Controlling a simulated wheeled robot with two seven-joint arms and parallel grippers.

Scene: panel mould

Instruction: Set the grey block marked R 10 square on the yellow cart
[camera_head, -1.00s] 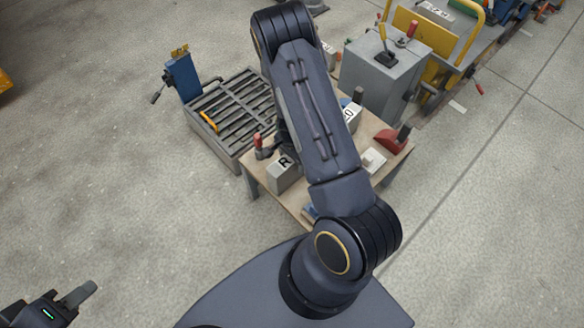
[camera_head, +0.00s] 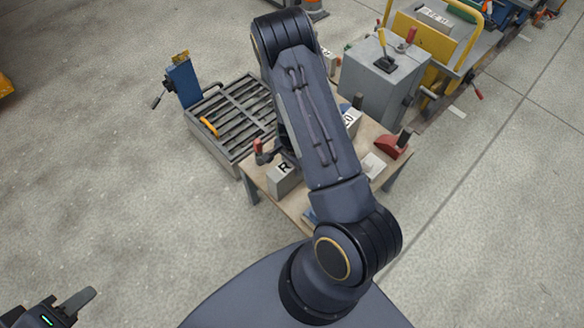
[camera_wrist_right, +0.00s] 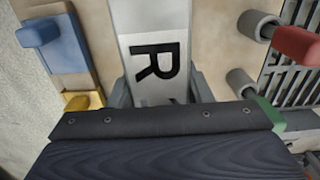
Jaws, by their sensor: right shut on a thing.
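The grey block with a large black R (camera_head: 283,179) is at the near left corner of the wooden table; its number is hidden. In the right wrist view the block (camera_wrist_right: 153,20) sits between the fingers of my right gripper (camera_wrist_right: 163,91), which is shut on it. My right arm hides most of that gripper in the head view. I cannot tell whether the block touches the table top. The yellow cart (camera_head: 462,57) stands at the upper right, with a marked block (camera_head: 434,18) on it. My left gripper (camera_head: 72,303) is at the lower left, away from everything; its opening is unclear.
On the wooden table (camera_head: 296,204) are a block marked 20 (camera_head: 352,121), a red tool (camera_head: 391,147) and a red-handled clamp (camera_head: 258,151). A slatted grey bench (camera_head: 232,118) stands left of it. A grey cabinet (camera_head: 375,80) stands between table and cart.

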